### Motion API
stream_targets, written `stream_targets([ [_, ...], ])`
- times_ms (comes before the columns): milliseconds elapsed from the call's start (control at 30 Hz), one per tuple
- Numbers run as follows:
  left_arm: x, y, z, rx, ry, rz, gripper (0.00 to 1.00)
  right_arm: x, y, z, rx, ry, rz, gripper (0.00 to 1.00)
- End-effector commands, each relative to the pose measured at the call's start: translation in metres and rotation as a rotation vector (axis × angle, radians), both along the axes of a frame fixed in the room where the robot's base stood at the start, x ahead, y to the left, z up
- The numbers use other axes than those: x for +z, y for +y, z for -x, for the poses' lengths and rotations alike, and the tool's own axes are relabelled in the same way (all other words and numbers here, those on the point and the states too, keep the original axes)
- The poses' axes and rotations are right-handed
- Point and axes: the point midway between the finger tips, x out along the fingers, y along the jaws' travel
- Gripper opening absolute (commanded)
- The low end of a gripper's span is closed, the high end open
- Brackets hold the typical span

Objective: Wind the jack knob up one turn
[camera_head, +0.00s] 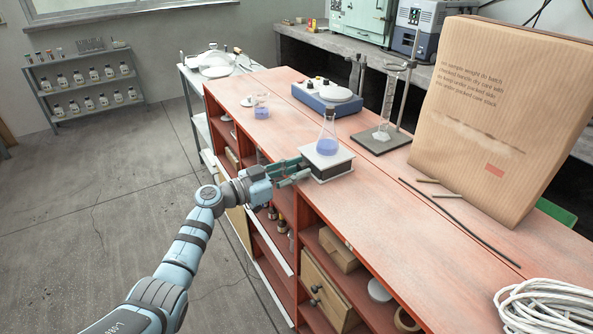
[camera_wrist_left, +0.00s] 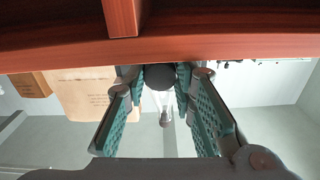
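The lab jack (camera_head: 327,166) stands near the left edge of the red bench, with a pale top plate and a dark body. A conical flask with blue liquid (camera_head: 327,138) stands upright on it. My left gripper (camera_head: 304,170) reaches the jack's left side and hides the knob in the head view. In the left wrist view, the dark round knob (camera_wrist_left: 160,76) sits between the two green fingertips of my left gripper (camera_wrist_left: 161,83). The fingertips lie close against both its sides, with no clear gap. My right gripper is in neither view.
A blue-grey hotplate device (camera_head: 327,97), a beaker (camera_head: 261,106) and a stand with a cylinder (camera_head: 383,134) are behind the jack. Open shelves lie below the bench edge.

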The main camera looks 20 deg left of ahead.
Motion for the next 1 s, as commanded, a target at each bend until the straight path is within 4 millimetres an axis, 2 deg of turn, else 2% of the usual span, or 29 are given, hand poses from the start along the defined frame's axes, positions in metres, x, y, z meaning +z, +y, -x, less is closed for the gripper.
stream_targets([
  [167, 0.0, 0.0, 0.0, 0.0, -0.008, -0.011, 0.0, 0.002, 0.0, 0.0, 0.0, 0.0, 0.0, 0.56],
  [400, 0.002, 0.0, 0.0, -0.001, -0.183, -0.226, 0.0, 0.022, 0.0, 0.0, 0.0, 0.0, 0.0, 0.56],
  [533, 0.0, 0.0, 0.0, -0.001, -0.237, -0.287, 0.0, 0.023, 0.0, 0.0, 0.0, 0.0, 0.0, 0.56],
  [767, -0.001, 0.0, 0.0, -0.001, -0.238, -0.289, 0.0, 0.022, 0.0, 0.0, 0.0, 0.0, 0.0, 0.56],
  [800, -0.001, 0.0, 0.0, -0.001, -0.237, -0.288, 0.3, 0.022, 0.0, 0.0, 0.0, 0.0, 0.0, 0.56],
  [900, -0.001, 0.0, 0.0, 0.0, -0.237, -0.288, 0.45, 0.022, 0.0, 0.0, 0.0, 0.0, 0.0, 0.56],
  [1000, -0.001, 0.0, 0.0, -0.001, -0.237, -0.287, 0.45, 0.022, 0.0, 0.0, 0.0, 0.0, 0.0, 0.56],
])
